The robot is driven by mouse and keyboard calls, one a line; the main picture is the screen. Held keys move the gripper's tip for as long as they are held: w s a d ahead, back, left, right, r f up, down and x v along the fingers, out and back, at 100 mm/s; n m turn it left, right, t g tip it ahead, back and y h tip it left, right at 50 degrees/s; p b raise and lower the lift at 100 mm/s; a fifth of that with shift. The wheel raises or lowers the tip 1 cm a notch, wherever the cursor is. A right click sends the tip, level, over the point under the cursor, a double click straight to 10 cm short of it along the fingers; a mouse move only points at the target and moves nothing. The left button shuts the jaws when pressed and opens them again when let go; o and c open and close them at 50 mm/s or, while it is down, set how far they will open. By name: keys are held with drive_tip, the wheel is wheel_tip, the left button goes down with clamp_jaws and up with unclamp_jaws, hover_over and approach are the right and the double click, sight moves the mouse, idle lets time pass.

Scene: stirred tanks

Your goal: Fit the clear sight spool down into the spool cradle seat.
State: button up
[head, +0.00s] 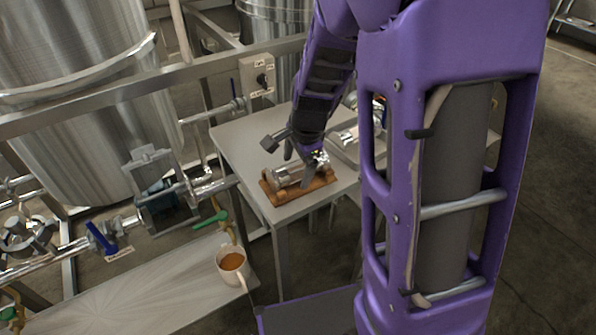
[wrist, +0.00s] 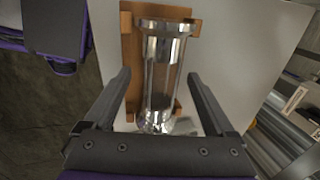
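The clear sight spool (head: 288,176), a see-through tube with shiny metal end flanges, lies on a brown wooden rest on a grey table. It also shows in the wrist view (wrist: 163,85). My gripper (head: 295,172) is over the spool, pointing down. In the wrist view its two fingers (wrist: 159,76) are spread, one on each side of the tube, with gaps visible. The wooden rest (wrist: 128,50) shows along the left and at the far end. I cannot pick out the spool cradle seat for certain; a metal frame in the pipe line (head: 150,160) stands at left.
The grey table (head: 240,140) has free room left of the rest. Other metal fittings (head: 346,136) stand behind my arm. A mug of brown liquid (head: 232,266) stands on a lower metal bench (head: 120,298). Valves, pipes and large steel tanks (head: 85,100) fill the left.

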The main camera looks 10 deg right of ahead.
clamp_jaws()
idle(0.4)
